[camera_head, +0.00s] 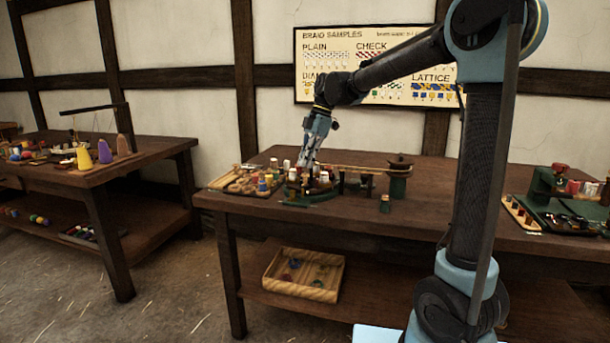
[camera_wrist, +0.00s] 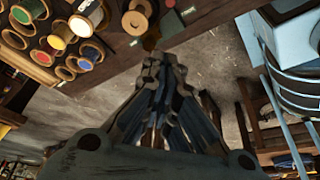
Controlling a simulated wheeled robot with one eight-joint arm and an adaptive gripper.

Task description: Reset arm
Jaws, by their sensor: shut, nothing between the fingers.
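My gripper (camera_head: 306,160) hangs from my raised, bent arm over the left part of the middle wooden table (camera_head: 440,208). It points down among small spools and a green stand, and I cannot tell from the head view whether it touches them. In the wrist view my gripper (camera_wrist: 155,130) has its fingers close together, with nothing seen between them. The wooden table's edge (camera_wrist: 125,80) and the stone floor show beyond the fingers there.
A tray of spools (camera_head: 240,182) lies left of my gripper. Wooden spools (camera_wrist: 85,18) show in the wrist view. A crate (camera_head: 303,276) sits on the lower shelf. Another table (camera_head: 130,163) stands left.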

